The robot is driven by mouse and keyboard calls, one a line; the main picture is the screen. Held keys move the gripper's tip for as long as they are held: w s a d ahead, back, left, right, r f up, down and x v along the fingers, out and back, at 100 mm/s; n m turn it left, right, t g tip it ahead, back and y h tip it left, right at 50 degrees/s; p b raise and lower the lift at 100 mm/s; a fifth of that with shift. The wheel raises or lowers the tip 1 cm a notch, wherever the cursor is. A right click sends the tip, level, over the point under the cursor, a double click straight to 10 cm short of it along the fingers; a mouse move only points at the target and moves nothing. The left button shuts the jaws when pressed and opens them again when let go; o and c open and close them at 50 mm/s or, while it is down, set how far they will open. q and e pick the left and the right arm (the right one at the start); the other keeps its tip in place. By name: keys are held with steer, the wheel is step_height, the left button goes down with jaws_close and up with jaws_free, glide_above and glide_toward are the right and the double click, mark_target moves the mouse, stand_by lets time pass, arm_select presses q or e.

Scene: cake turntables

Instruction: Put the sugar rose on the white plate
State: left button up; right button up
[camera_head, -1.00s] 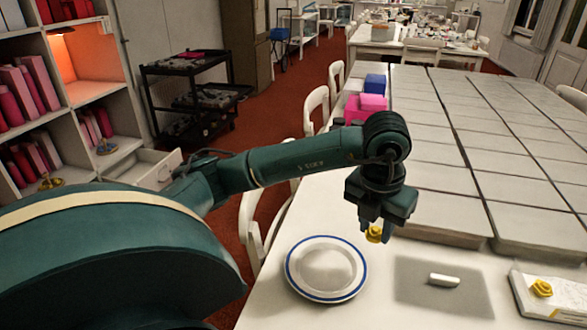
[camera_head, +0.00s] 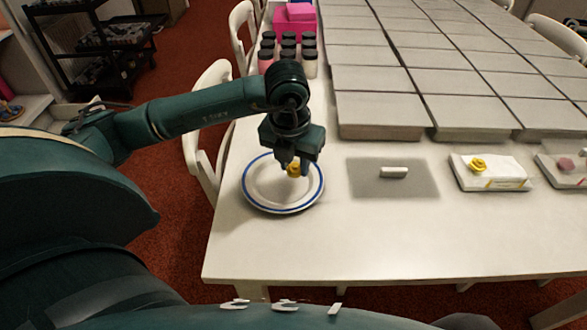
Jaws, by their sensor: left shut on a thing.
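A yellow sugar rose (camera_head: 294,170) is held between the fingers of my left gripper (camera_head: 293,168), which points down and is shut on it. The white plate (camera_head: 268,197) with a blue rim lies on the near left part of the table. The gripper and rose are over the plate's upper right part. I cannot tell whether the rose touches the plate. Part of the plate's far side is hidden behind the gripper. My right gripper is not in view.
A grey mat (camera_head: 420,186) with a white stick (camera_head: 394,172) lies right of the plate. A white block (camera_head: 497,182) bears another yellow rose (camera_head: 478,164). Large pale slabs (camera_head: 381,113) and dark-lidded jars (camera_head: 309,64) stand behind. The table's front (camera_head: 370,250) is clear.

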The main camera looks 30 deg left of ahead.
arm_select(q)
step_height(320, 180, down, 2)
steer(key=shift+f, duration=0.15)
steer(key=shift+f+b, duration=0.2)
steer(key=shift+b, duration=0.1)
steer(key=o, duration=0.6)
steer(key=shift+r, duration=0.1)
steer(key=shift+o, duration=0.2)
